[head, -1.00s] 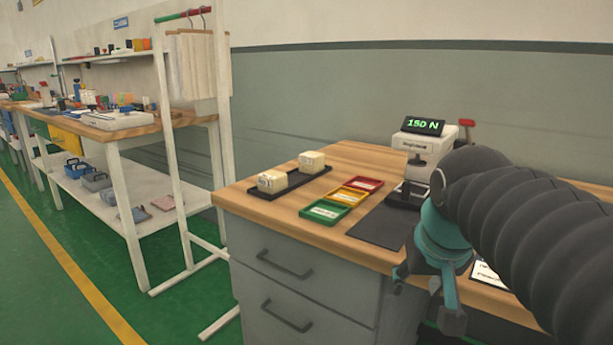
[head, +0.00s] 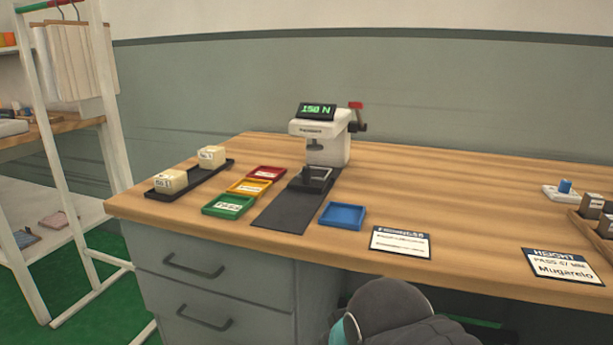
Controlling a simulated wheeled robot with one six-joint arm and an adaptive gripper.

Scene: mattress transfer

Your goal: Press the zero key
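The white force tester (head: 330,145) stands at the back of the wooden bench. Its tilted display (head: 317,110) reads "150 N" in green. A lever with a red handle (head: 356,105) is on its right side. A dark plate (head: 312,178) sits below its black pressing foot. I cannot make out a zero key at this size. My gripper (head: 345,331) shows only as a teal sliver at the bottom edge, in front of the bench and well away from the tester. Its fingers are out of sight, so I cannot see whether it is open.
A black mat (head: 290,208) lies before the tester. Red (head: 266,173), yellow (head: 248,186), green (head: 228,205) and blue (head: 342,216) trays flank it. Pale blocks stand on a black tray (head: 218,168). Two cards lie near the front edge. The bench right of the tester is largely clear.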

